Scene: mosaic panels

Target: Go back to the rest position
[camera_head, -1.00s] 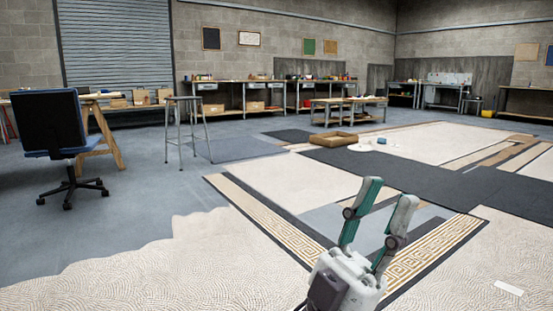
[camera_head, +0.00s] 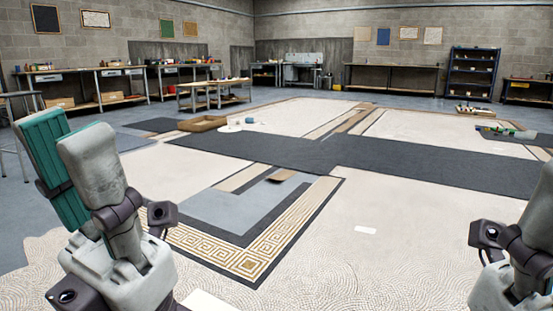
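My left gripper (camera_head: 66,135) is raised at the left side of the picture, fingers pointing up. One grey finger stands in front of a teal-padded finger. They look apart with nothing between them, so it appears open and empty. My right gripper (camera_head: 520,240) is at the right edge, cut off by the frame. Its fingertips are mostly out of view, so I cannot tell its opening. Both grippers are in front of the mosaic floor, and neither visibly touches anything.
A grey, white and patterned mosaic panel (camera_head: 225,208) covers the floor ahead. A wooden tray (camera_head: 203,123) lies farther off, with a small brown piece (camera_head: 281,175) and a white piece (camera_head: 365,230) nearer. Workbenches and a blue shelf (camera_head: 470,75) line the walls. The middle floor is open.

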